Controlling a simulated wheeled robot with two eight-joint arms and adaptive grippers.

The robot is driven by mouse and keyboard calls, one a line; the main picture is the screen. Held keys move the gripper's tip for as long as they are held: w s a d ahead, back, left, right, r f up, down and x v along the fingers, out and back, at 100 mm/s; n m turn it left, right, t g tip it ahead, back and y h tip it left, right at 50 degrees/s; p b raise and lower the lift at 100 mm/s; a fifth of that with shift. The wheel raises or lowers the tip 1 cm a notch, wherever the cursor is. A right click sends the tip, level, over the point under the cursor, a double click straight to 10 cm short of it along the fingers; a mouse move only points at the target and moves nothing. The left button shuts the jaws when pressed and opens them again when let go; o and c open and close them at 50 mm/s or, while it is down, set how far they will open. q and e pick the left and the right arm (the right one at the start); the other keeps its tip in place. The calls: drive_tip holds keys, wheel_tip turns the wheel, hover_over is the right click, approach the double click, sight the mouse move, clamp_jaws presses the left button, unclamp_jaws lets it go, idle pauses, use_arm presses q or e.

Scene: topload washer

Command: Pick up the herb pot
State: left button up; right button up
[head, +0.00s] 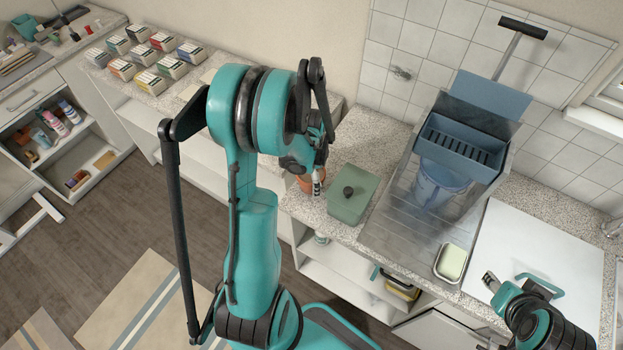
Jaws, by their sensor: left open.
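A small terracotta-coloured pot (304,184), which I take to be the herb pot, stands on the speckled counter near its front edge. It is mostly hidden behind my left arm and gripper, and I cannot make out any plant. My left gripper (317,182) is open, right at the pot, with a light fingertip in front of its right side. I cannot tell whether the fingers touch the pot or stand on both sides of it. My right gripper (493,284) is low at the right, over the white panel, away from the pot; its jaws do not show clearly.
A green lidded box (353,195) stands just right of the pot. Farther right are a blue bin (438,184) and a soap dish (451,263). Several small boxes (173,67) stand at the back left. The white panel (540,250) is largely clear.

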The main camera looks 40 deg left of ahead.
use_arm(q)
drive_tip(key=shift+s+f, duration=0.15)
drive_tip(key=shift+f, duration=0.2)
drive_tip(key=c, duration=1.6)
